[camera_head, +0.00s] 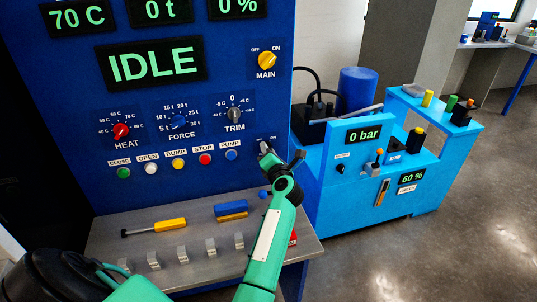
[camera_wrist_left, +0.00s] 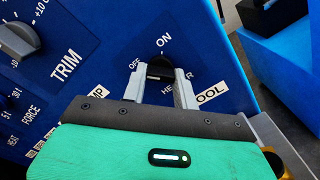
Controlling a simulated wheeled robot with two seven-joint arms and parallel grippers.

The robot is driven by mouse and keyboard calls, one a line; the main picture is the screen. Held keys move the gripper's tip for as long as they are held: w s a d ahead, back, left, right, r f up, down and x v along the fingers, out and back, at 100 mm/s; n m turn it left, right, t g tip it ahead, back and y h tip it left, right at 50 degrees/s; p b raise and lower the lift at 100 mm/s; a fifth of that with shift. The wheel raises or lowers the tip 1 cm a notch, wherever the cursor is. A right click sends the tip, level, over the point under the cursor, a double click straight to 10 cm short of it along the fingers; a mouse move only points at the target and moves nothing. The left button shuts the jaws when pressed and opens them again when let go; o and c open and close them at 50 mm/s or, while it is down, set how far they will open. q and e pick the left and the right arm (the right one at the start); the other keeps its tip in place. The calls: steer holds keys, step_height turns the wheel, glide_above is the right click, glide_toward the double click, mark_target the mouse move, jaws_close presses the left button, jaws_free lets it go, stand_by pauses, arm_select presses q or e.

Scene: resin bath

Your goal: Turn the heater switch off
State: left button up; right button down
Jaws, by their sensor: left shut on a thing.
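The heater switch (camera_wrist_left: 159,69) is a small black knob on the blue panel, with OFF and ON printed beside it and a partly covered HEATER label. My left gripper (camera_wrist_left: 165,76) has its two grey fingers shut on the knob, one on each side. In the head view my left gripper (camera_head: 267,151) reaches the panel's lower right, below the TRIM dial, and hides the switch there. Which way the knob points is hard to tell. My right gripper is not in view.
The TRIM dial (camera_head: 234,114) and a row of push buttons, including the blue PUMP button (camera_head: 231,155), are close to the left gripper. A grey shelf (camera_head: 185,239) with several small blocks juts out below. A light-blue machine (camera_head: 340,170) stands at the right.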

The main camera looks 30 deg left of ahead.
mark_target(265, 89)
arm_select(q)
steer(key=shift+f+n, duration=0.2)
steer(key=shift+n, duration=0.3)
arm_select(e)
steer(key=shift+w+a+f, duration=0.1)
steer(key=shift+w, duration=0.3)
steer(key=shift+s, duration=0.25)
arm_select(q)
steer(key=o, duration=1)
steer(key=shift+r, duration=0.1)
step_height(265, 89, up, 14)
steer(key=shift+f+p, duration=0.2)
steer(key=shift+p, duration=0.1)
step_height(265, 89, up, 6)
steer(key=shift+r, duration=0.2)
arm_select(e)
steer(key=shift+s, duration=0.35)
